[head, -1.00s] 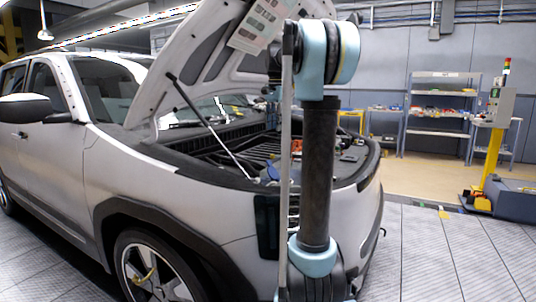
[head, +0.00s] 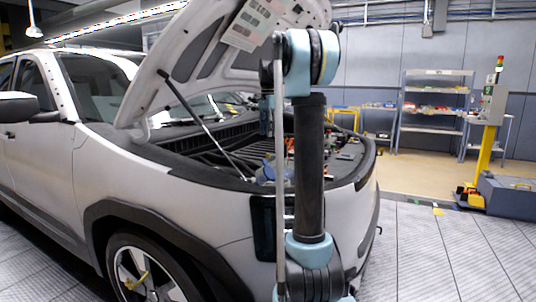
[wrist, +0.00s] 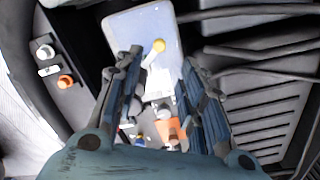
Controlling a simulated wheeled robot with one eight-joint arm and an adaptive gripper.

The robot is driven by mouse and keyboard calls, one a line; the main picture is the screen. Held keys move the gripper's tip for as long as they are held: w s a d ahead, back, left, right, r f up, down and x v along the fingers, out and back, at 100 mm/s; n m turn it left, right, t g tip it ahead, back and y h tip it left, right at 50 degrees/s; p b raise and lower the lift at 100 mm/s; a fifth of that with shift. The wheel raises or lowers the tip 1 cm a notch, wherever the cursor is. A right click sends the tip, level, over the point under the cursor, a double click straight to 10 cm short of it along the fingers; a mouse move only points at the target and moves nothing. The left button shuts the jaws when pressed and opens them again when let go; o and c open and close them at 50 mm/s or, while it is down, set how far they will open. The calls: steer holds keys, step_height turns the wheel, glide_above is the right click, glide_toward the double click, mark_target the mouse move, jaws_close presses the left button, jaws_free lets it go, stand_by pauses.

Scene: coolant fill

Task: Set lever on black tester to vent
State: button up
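My gripper (wrist: 162,62) is open in the wrist view, pointing down into the engine bay. Nothing is held between its fingers. A pale panel or tank with a yellow knob (wrist: 159,45) lies beyond the fingertips. A white cap (wrist: 163,114) and an orange part (wrist: 172,130) show lower between the fingers. I cannot pick out a black tester or its lever for certain. A dark strip (wrist: 62,62) to the left of the gripper carries pale fittings and an orange fitting (wrist: 65,82). In the head view my arm hides part of the bay and the gripper is not clear.
The silver car (head: 190,205) stands with its hood (head: 215,60) raised on a strut (head: 195,115). Shelves (head: 436,108) and a yellow post (head: 485,155) stand behind, with open floor right of the car.

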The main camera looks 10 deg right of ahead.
mark_target(272, 155)
step_height(272, 155, down, 10)
stand_by(0.5)
steer(key=shift+r, duration=0.1)
jaws_close()
